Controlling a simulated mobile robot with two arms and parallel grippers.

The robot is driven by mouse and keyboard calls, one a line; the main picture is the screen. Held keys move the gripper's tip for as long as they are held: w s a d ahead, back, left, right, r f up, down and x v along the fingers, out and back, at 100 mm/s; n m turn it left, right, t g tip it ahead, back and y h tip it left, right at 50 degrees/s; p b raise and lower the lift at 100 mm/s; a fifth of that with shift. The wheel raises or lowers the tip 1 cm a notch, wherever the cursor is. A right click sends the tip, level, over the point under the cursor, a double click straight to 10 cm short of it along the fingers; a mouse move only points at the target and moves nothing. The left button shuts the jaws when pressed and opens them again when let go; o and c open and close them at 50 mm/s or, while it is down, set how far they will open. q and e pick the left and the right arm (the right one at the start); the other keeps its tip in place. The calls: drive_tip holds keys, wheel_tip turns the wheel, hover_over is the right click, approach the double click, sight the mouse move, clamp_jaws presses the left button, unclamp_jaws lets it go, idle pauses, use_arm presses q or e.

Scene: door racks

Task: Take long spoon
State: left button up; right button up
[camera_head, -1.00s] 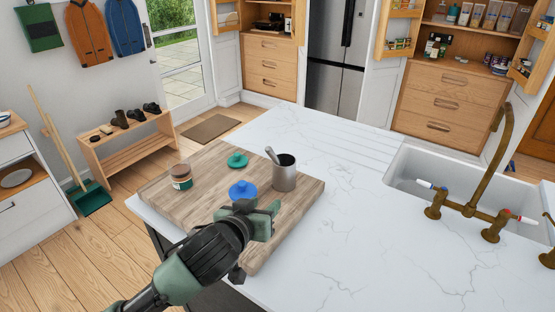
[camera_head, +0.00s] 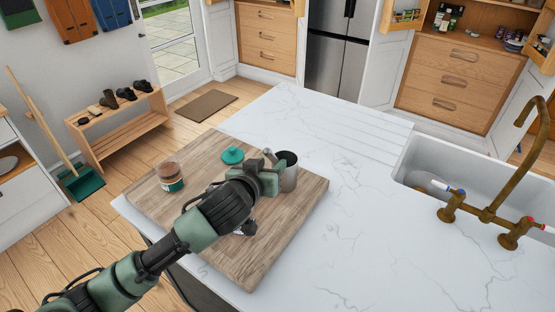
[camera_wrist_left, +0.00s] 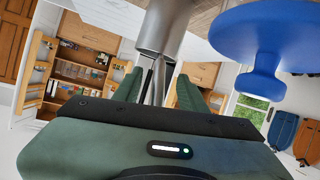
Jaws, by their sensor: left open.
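The long spoon's grey handle (camera_head: 269,154) sticks up and left out of a metal cup (camera_head: 289,177) on the wooden board. My left gripper (camera_head: 272,178) is open, just left of the cup and close to the spoon. In the left wrist view, the green fingers (camera_wrist_left: 158,92) are spread, with narrow grey metal pieces (camera_wrist_left: 157,78), seemingly the spoon, showing between them. The cup (camera_wrist_left: 166,28) is just beyond. Whether a finger touches the spoon, I cannot tell. The spoon's lower end is hidden inside the cup. My right gripper is not in view.
The wooden board (camera_head: 285,225) lies on the white counter (camera_head: 360,220). A jar (camera_head: 170,177) and a green knobbed lid (camera_head: 233,156) stand on it. A blue knobbed lid (camera_wrist_left: 265,35) is close beside the gripper. The sink and brass tap (camera_head: 490,214) are at right; the counter between is clear.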

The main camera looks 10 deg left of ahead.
sight(273, 162)
use_arm(q)
drive_tip(key=p+x, duration=0.1)
drive_tip(key=x, duration=0.3)
drive_tip(key=c, duration=0.7)
clamp_jaws()
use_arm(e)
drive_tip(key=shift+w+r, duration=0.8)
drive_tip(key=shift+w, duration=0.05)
use_arm(q)
drive_tip(key=shift+r, duration=0.1)
